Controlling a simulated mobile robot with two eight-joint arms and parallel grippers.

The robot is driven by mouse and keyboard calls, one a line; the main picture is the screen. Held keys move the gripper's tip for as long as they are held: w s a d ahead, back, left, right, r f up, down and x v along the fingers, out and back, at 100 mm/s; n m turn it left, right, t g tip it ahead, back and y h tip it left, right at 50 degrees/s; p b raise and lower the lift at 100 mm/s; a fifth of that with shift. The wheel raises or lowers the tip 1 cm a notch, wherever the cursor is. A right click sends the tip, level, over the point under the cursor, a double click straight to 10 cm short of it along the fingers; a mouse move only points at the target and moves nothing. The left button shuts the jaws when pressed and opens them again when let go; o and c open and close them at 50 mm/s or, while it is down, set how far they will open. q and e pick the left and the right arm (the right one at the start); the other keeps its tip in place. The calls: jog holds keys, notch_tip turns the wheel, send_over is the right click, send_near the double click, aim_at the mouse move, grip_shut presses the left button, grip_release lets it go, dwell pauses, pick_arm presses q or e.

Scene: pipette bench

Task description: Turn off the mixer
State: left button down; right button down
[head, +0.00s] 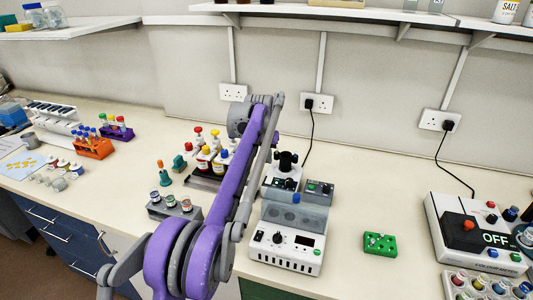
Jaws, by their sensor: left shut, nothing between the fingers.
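The mixer (270,182) appears to be the small white unit with a black top, at the bench's middle behind a white box. A black cable runs from near it up to a wall socket. Its switch and on/off state are too small to tell. My left arm comes up from the bottom and passes just left of it. My left gripper (241,118) seems to be the grey end at the top of the purple link, left of and beyond the mixer. It is shut and empty; its fingertips are hard to make out. My right gripper is not in view.
A white box (284,252) with a knob and display stands in front of the mixer. A green block (380,244) lies to its right. A device reading OFF (480,236) stands at the far right. Bottles (206,160) stand behind my arm.

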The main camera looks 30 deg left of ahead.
aim_at(269, 179)
pick_arm(q)
jog(key=x, duration=0.6)
jog(key=shift+s+f, duration=0.15)
jog(key=shift+f, duration=0.95)
jog(key=shift+f, duration=0.15)
jog(key=shift+s+d+f+b, duration=0.1)
jog(key=shift+s+f+b, duration=0.05)
jog(key=shift+s+b, duration=0.2)
jog(key=shift+s, duration=0.35)
